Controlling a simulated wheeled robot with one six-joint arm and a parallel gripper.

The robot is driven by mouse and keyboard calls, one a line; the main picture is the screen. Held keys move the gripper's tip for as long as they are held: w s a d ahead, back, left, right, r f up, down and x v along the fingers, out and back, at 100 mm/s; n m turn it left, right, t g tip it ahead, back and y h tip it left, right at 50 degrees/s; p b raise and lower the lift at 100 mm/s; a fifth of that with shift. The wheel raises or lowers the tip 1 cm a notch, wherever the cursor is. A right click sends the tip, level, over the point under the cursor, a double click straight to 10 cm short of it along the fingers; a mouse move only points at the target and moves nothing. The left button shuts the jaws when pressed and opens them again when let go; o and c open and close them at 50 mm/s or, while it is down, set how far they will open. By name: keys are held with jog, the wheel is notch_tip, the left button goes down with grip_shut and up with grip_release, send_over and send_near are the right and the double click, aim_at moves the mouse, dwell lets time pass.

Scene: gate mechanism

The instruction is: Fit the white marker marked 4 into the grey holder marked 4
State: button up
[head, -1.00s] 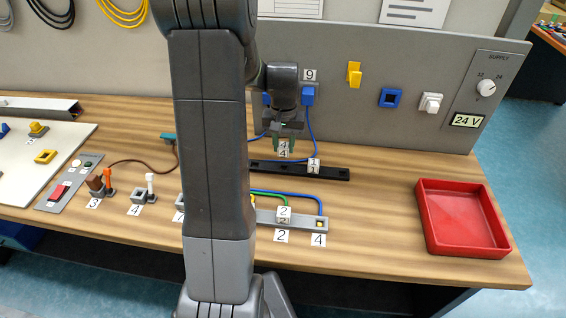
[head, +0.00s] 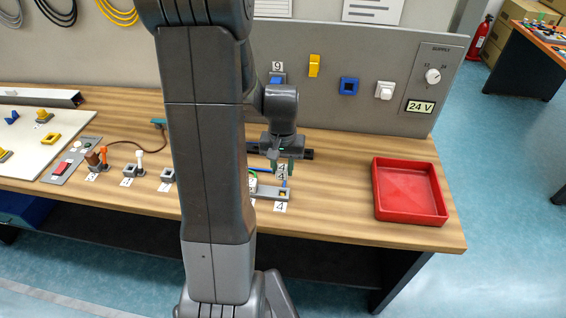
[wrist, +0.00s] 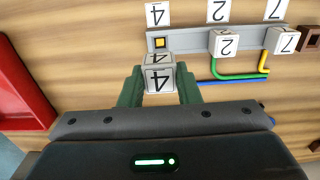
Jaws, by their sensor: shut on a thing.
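My gripper (wrist: 160,88) has green fingers shut on the white marker marked 4 (wrist: 158,76). In the head view my gripper (head: 282,165) holds the marker (head: 282,172) just behind the grey strip's right end. The grey holder marked 4 (wrist: 160,43) is the end socket of that strip, with a yellow inside and its 4 label beside it. It also shows in the head view (head: 285,193). The marker appears close to the socket but not in it; its exact height is unclear. My arm hides part of the strip in the head view.
White markers 2 (wrist: 222,44) and 7 (wrist: 284,41) sit on the same strip. Green, yellow and blue wires (wrist: 225,79) run beside it. A red tray (head: 440,213) stands to the right. A black rail (head: 308,154) lies behind my gripper.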

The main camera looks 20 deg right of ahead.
jog(key=shift+f+b, duration=2.35)
jog(key=shift+f, duration=0.9)
jog(key=shift+f+b, duration=0.65)
jog(key=shift+f, duration=0.05)
jog(key=o, duration=1.1)
jog(key=shift+f, duration=0.1)
notch_tip(320, 180, up, 14)
